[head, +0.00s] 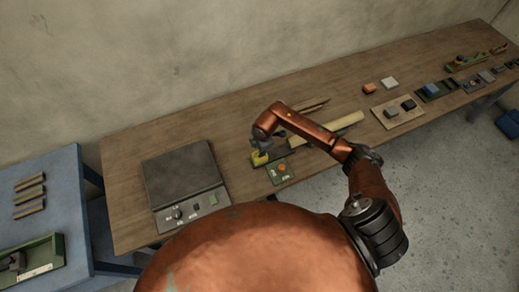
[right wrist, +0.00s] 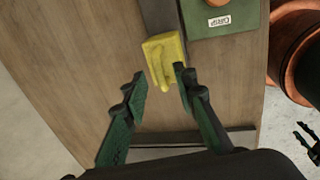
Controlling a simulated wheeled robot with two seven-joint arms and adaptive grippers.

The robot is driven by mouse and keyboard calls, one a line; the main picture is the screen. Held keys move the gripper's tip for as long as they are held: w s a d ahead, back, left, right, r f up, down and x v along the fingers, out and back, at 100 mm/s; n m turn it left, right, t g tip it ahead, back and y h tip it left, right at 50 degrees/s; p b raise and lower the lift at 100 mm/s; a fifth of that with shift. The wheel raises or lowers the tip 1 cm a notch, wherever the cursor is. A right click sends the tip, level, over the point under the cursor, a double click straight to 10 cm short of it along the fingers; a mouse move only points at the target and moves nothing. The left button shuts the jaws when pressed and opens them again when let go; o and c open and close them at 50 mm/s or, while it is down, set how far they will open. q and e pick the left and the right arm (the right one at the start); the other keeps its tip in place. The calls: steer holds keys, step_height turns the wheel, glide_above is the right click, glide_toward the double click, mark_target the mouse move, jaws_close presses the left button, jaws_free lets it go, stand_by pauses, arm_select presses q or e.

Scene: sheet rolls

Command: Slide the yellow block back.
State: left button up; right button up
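The yellow block (head: 260,158) sits on the wooden table beside the green plate with an orange knob (head: 281,171). In the right wrist view the yellow block (right wrist: 165,55) lies at the end of a dark strip (right wrist: 160,14), with a small tab on its near side. My right gripper (right wrist: 160,78) is open, its fingertips apart on either side of the block's near end; I cannot tell whether they touch it. In the head view the right gripper (head: 261,146) hides part of the block. Dark jagged parts at the right wrist view's edge may be my left gripper (right wrist: 307,140).
A pale roll (head: 345,122) lies right of the block, partly behind my right arm. A dark flat device with a knob (head: 180,175) stands to the left. A board with dark blocks (head: 414,116) is farther right. The table behind the device is clear.

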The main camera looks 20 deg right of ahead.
arm_select(q)
steer(key=shift+s+d, duration=0.1)
steer(key=shift+s, duration=0.3)
arm_select(e)
step_height(320, 180, up, 12)
steer(key=s, duration=0.2)
steer(key=shift+s+f, duration=0.15)
steer(key=shift+f, duration=0.05)
